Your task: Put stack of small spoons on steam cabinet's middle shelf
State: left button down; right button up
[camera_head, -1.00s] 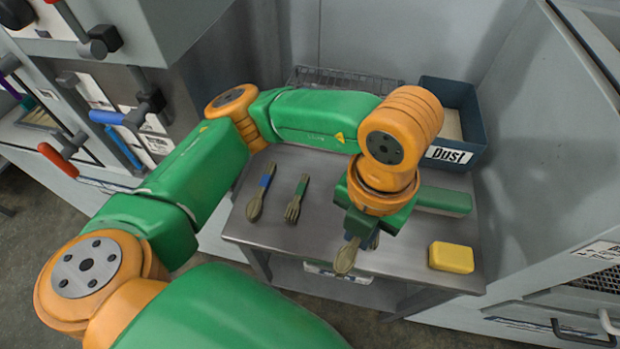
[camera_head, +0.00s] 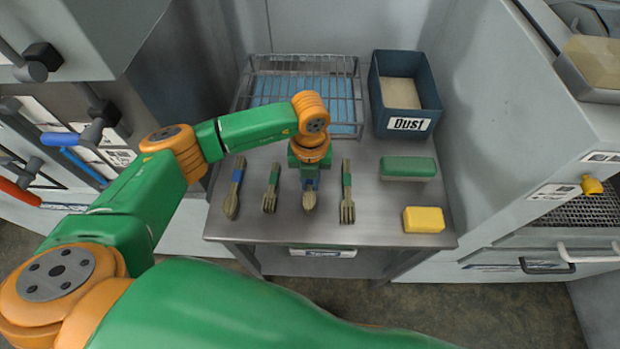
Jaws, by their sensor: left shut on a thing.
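My left gripper (camera_head: 310,178) points down over the metal table and is shut on a blue-banded wooden spoon stack (camera_head: 309,200). The bowl end sticks out toward the front, and the gripper hides the handle end. I cannot tell whether the stack touches the table. Another blue-banded spoon stack (camera_head: 232,203) lies at the left. Green-banded forks (camera_head: 270,202) lie between the two, and a longer fork stack (camera_head: 347,208) lies just right of the gripper. My right gripper is not in view. No cabinet's middle shelf can be made out.
The metal table (camera_head: 385,222) carries a wire rack (camera_head: 345,62) over a blue tray, a dark bin labelled "Dust" (camera_head: 385,118), a green block (camera_head: 408,168) and a yellow block (camera_head: 424,219). Grey machines flank it, the left one with levers (camera_head: 60,139).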

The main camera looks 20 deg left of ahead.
aim_at(310, 184)
pick_arm(q)
jog(key=shift+f, duration=0.35)
jog(key=c, duration=0.8)
grip_release()
jog(key=shift+c, duration=0.2)
jog(key=shift+r, duration=0.35)
notch_tip(310, 184, up, 12)
jog(key=b, duration=0.1)
jog(key=shift+f, duration=0.15)
